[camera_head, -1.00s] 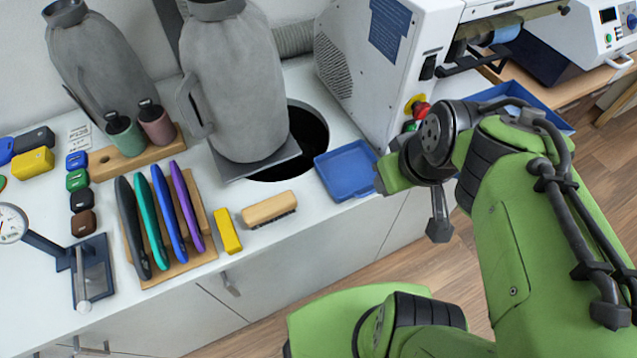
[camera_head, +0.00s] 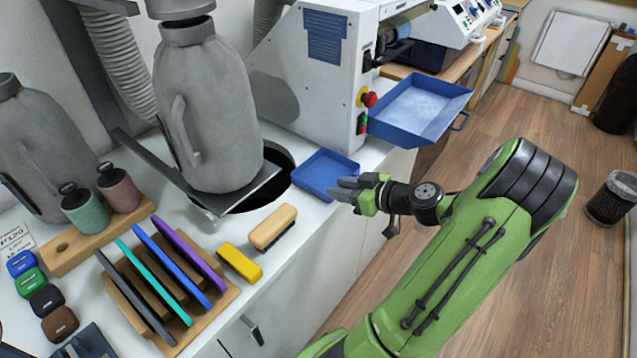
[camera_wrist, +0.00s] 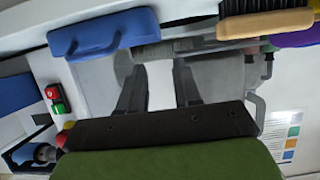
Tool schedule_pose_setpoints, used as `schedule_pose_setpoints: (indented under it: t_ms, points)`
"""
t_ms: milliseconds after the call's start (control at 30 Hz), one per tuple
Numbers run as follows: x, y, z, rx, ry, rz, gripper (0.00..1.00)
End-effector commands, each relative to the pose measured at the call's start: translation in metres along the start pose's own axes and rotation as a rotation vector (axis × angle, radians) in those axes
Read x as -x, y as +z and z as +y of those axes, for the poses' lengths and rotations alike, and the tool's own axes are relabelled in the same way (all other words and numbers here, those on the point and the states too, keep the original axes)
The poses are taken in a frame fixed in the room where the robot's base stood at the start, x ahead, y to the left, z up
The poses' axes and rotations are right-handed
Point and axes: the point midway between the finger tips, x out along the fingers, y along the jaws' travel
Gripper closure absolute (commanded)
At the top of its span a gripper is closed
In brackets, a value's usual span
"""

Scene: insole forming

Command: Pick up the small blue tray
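The small blue tray (camera_head: 322,170) lies on the white counter, between the dark round opening and the white machine. In the wrist view the small blue tray (camera_wrist: 85,24) is at the upper left, with a blue handle on the side facing the camera. My gripper (camera_head: 347,188) is at the tray's right front edge in the head view and covers part of that edge. In the wrist view my gripper (camera_wrist: 159,66) shows two dark fingers apart with nothing between them. I cannot tell whether a finger touches the tray.
A larger blue tray (camera_head: 418,108) juts out from the machine (camera_head: 312,75), right of the red button (camera_head: 369,100). A wooden brush (camera_head: 272,228) and yellow block (camera_head: 240,262) lie left of the small tray. A grey vessel (camera_head: 208,105) stands behind.

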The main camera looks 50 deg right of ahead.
Motion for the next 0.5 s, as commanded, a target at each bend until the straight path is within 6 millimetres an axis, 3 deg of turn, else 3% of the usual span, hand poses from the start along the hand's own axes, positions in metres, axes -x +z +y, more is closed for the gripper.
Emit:
schedule_pose_setpoints:
  t_ms: [200,367,500]
  points:
    - [-0.054,0.001,-0.001,-0.001,-0.005,0.0,0.67]
    - [-0.072,0.001,-0.001,-0.001,-0.004,-0.002,0.67]
    - [-0.099,-0.001,-0.001,0.0,-0.006,0.0,0.67]
